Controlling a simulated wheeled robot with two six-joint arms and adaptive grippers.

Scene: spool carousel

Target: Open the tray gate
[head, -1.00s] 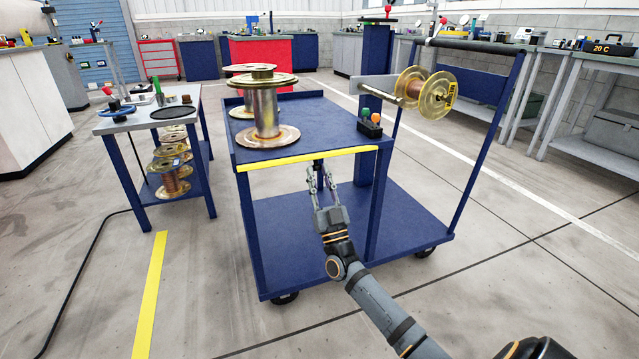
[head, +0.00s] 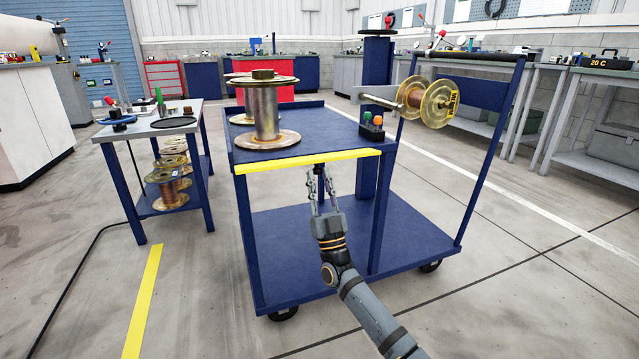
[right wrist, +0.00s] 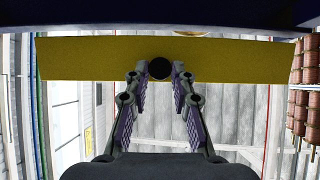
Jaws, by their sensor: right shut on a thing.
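The tray gate is the yellow strip (head: 290,162) along the front edge of the blue cart's upper tray (head: 325,125). It stands upright across the front, and it also fills the upper part of the right wrist view (right wrist: 90,60). A dark round knob (right wrist: 160,68) shows at its middle. My right gripper (head: 320,178) is below the gate's edge, its fingertips on both sides of the knob and closed on it. The fingers show in the right wrist view (right wrist: 160,80). My left gripper is not in view.
A large metal spool (head: 267,115) stands on the tray. A second spool (head: 425,102) sits on a horizontal spindle at the right. A control box with buttons (head: 371,128) is at the tray's right front corner. A side table (head: 150,130) stands at the left.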

